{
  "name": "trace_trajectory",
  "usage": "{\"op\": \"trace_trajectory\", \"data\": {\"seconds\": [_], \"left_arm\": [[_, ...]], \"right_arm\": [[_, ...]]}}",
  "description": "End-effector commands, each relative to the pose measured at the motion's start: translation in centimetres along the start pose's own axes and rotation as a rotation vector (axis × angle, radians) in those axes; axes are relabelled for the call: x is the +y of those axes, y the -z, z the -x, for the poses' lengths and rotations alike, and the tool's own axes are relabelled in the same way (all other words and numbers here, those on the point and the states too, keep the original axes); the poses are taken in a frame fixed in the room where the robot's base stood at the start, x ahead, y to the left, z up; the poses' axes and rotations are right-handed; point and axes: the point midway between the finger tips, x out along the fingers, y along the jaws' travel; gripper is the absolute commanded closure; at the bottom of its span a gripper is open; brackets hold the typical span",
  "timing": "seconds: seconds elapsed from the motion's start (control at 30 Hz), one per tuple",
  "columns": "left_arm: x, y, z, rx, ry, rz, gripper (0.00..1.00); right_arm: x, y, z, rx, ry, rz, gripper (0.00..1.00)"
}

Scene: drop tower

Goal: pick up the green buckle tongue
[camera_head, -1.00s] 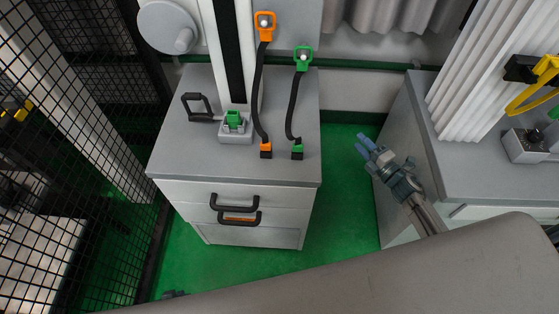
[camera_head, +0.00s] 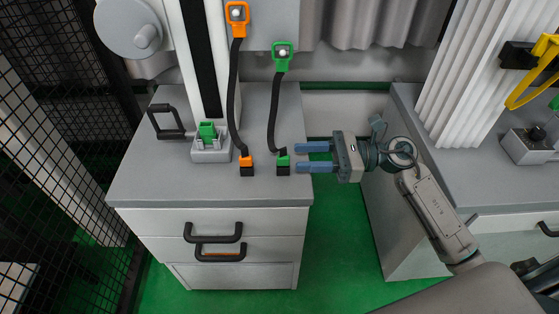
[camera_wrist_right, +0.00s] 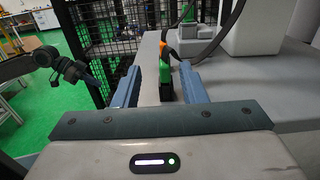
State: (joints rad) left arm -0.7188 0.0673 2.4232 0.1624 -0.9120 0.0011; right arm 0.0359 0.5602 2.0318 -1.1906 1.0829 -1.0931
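The green buckle tongue (camera_head: 283,163) stands on the grey cabinet top near its right front edge, its lower part black, with a black strap running up to a green ring holder (camera_head: 282,55). My right gripper (camera_head: 299,157) is open and empty, coming in from the right, with its blue fingertips just right of the tongue. In the right wrist view, the tongue (camera_wrist_right: 165,74) appears between the two open fingers, with no clear contact. My left gripper is not in the head view; a dark arm end at the left of the wrist view (camera_wrist_right: 72,68) is too small to read.
An orange tongue (camera_head: 246,163) on its own strap stands close left of the green one. Further left are a grey block with a green insert (camera_head: 208,140) and a black handle frame (camera_head: 167,121). A ribbed white column (camera_head: 480,75) stands on the right cabinet.

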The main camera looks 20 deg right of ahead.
Motion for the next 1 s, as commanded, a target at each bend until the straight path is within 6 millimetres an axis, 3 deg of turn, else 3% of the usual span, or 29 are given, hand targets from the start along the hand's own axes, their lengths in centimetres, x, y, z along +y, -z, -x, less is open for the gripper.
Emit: {"op": "trace_trajectory", "data": {"seconds": [0.47, 0.8, 1.0], "left_arm": [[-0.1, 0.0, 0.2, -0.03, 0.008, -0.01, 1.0], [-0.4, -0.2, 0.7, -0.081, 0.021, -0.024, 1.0], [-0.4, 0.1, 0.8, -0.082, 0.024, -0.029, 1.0]], "right_arm": [[-0.2, 0.2, -3.0, -0.004, 0.002, -0.003, 0.62], [-0.5, 0.8, -6.7, -0.004, 0.002, -0.004, 0.62], [-0.5, 0.9, -7.3, -0.001, 0.003, -0.004, 0.62]]}}
